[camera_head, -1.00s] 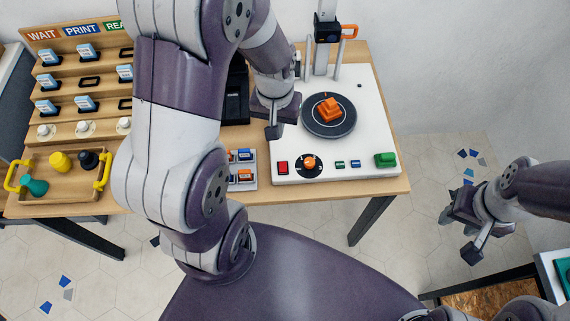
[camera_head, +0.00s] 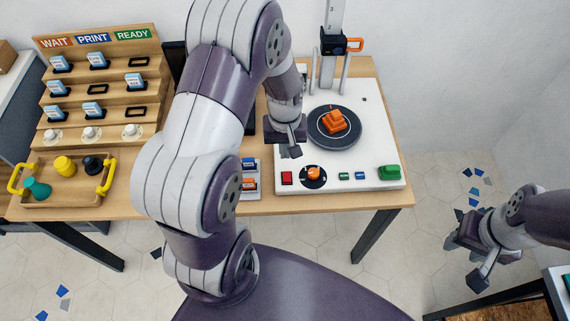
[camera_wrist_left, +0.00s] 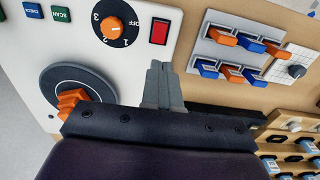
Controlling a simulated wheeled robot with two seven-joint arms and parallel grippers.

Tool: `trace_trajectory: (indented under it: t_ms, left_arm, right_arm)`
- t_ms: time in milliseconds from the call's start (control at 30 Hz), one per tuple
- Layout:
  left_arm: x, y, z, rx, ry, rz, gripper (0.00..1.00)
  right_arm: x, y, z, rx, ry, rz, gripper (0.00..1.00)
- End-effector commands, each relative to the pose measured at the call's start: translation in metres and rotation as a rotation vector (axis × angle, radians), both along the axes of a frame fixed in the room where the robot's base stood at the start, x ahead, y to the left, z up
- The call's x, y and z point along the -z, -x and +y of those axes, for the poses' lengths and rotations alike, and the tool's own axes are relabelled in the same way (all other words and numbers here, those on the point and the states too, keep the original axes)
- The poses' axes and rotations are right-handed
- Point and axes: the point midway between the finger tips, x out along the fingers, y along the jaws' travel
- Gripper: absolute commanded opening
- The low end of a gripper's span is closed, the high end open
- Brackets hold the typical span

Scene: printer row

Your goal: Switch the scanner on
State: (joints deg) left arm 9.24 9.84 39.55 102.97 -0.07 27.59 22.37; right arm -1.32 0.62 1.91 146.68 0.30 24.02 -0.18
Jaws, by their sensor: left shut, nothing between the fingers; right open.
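The scanner (camera_head: 385,150) is a white panel on the wooden table. It carries a dark turntable (camera_head: 350,135) with an orange stepped object (camera_head: 334,121), a red rocker-like switch (camera_head: 286,178) and an orange dial (camera_head: 313,173). The left wrist view shows the red switch (camera_wrist_left: 159,31) and the dial (camera_wrist_left: 117,31) marked OFF, 1, 2, 3; I cannot read its setting surely. My left gripper (camera_head: 295,151) is shut and empty above the panel's left edge; its fingertips (camera_wrist_left: 157,68) appear just short of the red switch, with no contact visible. My right gripper (camera_head: 467,262) is open, off the table's right side.
An upright column (camera_head: 329,70) stands behind the turntable. A rack of orange and blue pieces (camera_head: 249,175) lies left of the panel. A tray (camera_head: 75,200) and card shelf (camera_head: 110,90) are further left.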

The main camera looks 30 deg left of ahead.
Motion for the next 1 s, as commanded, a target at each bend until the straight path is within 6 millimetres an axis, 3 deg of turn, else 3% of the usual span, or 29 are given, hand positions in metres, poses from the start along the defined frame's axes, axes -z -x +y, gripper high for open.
trace_trajectory:
  t_ms: [200, 400, 1000]
  left_arm:
    - [0.046, 0.001, 0.000, 0.000, 0.001, 0.003, 0.00]
    - [0.071, 0.000, 0.000, 0.000, 0.000, 0.000, 0.00]
    - [0.082, -0.001, 0.001, 0.001, 0.018, 0.035, 0.00]
  right_arm:
    - [0.001, 0.000, 0.000, 0.000, 0.000, 0.000, 0.44]
    - [0.000, 0.000, 0.000, 0.000, 0.000, 0.000, 0.44]
    - [-0.001, 0.000, 0.000, 0.000, 0.000, 0.000, 0.44]
